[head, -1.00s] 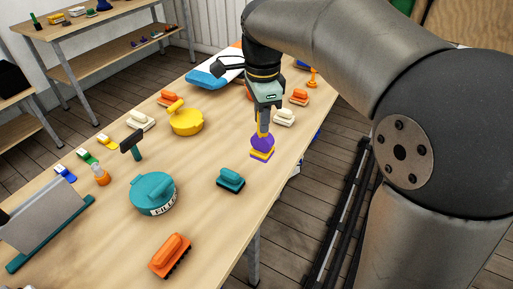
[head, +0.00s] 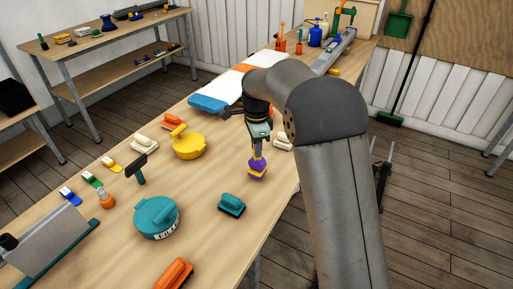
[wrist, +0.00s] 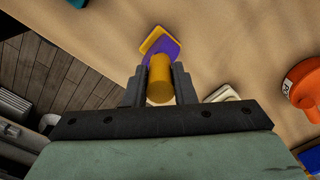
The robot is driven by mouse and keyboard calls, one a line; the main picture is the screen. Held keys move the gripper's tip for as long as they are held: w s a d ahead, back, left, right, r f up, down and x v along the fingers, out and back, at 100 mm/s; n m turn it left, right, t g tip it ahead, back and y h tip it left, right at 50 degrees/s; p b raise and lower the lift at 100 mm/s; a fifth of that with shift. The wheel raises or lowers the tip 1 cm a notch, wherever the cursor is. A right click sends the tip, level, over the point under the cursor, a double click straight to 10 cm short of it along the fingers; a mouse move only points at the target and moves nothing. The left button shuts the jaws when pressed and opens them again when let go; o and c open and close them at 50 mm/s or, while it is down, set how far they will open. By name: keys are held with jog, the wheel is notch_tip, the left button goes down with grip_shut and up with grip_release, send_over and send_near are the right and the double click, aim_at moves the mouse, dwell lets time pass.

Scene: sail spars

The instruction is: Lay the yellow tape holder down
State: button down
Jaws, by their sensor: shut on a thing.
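My gripper (head: 257,146) is shut on a yellow-handled thing with a purple body and a yellow base (head: 257,168). In the wrist view the yellow cylindrical handle (wrist: 160,85) sits between the two fingers, base pointing away from the gripper. The held thing is roughly upright over the right side of the workbench (head: 215,240); I cannot tell whether its base touches the top. A small yellow clip-like piece (head: 111,166) lies at the bench's left edge, beside green and blue ones. I cannot tell which of these yellow things is the tape holder.
A teal brush (head: 232,204) lies just in front of the held thing. A white brush (head: 283,141) is behind it. A yellow pot (head: 189,146), a teal tub (head: 157,217) and an orange brush (head: 175,273) stand around. Bare bench lies between them.

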jog(key=shift+f, duration=0.75)
jog(key=c, duration=1.2)
grip_release()
